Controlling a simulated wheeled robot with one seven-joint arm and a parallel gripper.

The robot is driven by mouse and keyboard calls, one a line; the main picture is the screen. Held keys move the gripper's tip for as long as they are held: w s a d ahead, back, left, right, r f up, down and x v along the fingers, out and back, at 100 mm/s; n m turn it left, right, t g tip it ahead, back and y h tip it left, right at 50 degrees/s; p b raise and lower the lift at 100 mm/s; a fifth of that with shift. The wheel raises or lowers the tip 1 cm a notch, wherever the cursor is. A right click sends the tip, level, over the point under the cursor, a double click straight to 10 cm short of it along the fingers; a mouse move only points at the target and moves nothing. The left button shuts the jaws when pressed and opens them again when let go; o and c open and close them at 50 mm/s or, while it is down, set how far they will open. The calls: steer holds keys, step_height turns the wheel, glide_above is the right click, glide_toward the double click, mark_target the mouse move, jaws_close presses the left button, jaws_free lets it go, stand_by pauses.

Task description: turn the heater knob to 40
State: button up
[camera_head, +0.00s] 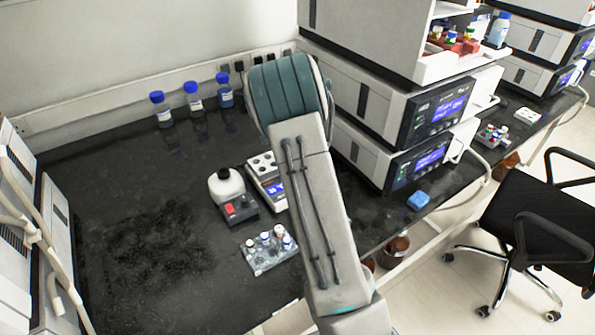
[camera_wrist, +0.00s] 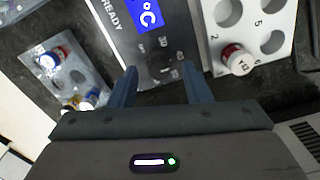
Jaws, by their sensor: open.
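The heater is a white and dark unit (camera_head: 262,180) partly hidden behind my arm in the head view. In the wrist view its grey panel (camera_wrist: 112,20) carries a blue display showing "°C", the word "READY" and a dark round knob (camera_wrist: 159,65). My gripper (camera_wrist: 160,78) is open in the wrist view, with one blue finger on each side of the knob. I cannot tell whether the fingers touch it. In the head view my gripper is hidden.
The heater's white block (camera_wrist: 278,15) has numbered holes and a red-capped vial (camera_wrist: 237,60). A clear rack (camera_head: 262,256) with several capped vials stands nearby. Three blue-capped bottles (camera_head: 193,102) stand behind. The bench's left side is clear.

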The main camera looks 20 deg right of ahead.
step_height(320, 180, up, 13)
stand_by(0.3)
stand_by(0.4)
steer(key=s+a+r+n+t, duration=0.1)
steer(key=s+a+r+n, duration=0.3)
steer(key=s, duration=0.4)
steer(key=s+a+r+n+t, duration=0.1)
steer(key=s+a+r+n, duration=0.1)
steer(key=s+a+n, duration=0.5)
steer(key=s+f+n, duration=0.2)
steer(key=s+n, duration=0.5)
steer(key=s, duration=0.7)
steer(key=shift+s+a+f+n+t, duration=0.25)
steer(key=shift+s+a+n+t, duration=0.05)
steer(key=shift+a+t, duration=0.1)
